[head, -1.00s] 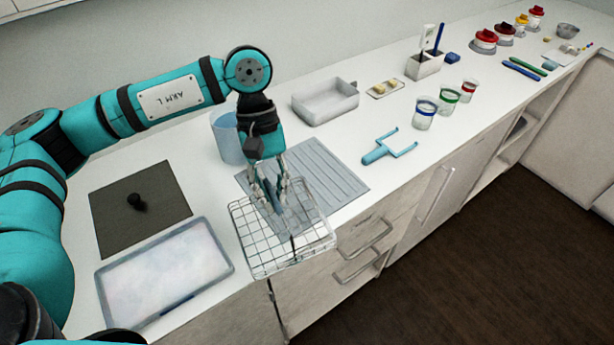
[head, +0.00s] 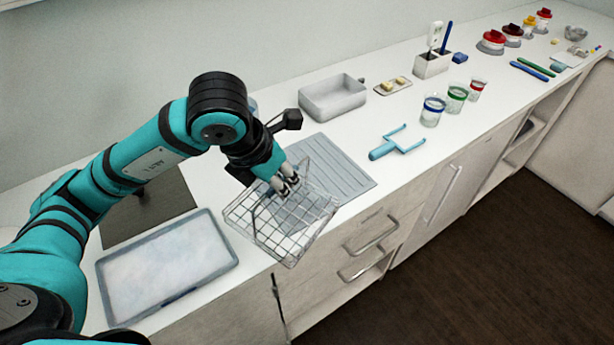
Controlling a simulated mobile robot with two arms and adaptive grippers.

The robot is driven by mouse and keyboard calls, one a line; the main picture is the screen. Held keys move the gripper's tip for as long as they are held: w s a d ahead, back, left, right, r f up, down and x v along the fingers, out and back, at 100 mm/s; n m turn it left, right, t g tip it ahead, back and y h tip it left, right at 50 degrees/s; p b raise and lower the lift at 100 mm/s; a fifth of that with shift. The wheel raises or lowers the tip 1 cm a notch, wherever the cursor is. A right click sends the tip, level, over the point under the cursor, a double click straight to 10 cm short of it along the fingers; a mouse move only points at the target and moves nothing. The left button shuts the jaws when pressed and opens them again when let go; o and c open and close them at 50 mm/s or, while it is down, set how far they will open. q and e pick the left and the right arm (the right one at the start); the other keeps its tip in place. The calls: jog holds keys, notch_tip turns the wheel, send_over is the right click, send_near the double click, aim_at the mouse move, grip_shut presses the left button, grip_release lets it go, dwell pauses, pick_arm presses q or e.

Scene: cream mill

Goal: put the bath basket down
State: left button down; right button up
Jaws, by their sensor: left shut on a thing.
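The bath basket (head: 283,222) is a wire-mesh basket near the counter's front edge. It overlaps the near part of a grey ribbed mat (head: 345,176) and its near corner reaches past the counter edge. It looks tilted. My left gripper (head: 285,187) is shut on the basket, with its fingers at the wire on the upper side. I cannot tell whether the basket touches the mat. My right gripper is out of view.
A shallow pale tray (head: 115,260) lies left of the basket, with a dark mat (head: 165,212) behind it. Counter right of the ribbed mat is partly clear.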

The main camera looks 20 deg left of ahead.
pick_arm(q)
jog(key=w+f+m+h+p, duration=0.1)
jog(key=w+f+m+p, duration=0.1)
jog(key=w, duration=0.6)
jog(key=w+f+m+g+h+p, duration=0.1)
jog(key=w+f+p, duration=0.2)
jog(key=w+p, duration=0.2)
jog(key=w+a, duration=0.1)
jog(key=w, duration=0.2)
jog(key=shift+m, duration=0.4)
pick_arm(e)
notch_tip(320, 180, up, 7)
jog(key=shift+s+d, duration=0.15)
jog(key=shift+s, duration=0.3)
pick_arm(q)
jog(key=shift+w, duration=0.1)
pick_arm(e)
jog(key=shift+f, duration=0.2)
pick_arm(q)
jog(key=c, duration=1.5)
grip_release()
jog(key=shift+o, duration=0.2)
jog(key=shift+r, duration=0.1)
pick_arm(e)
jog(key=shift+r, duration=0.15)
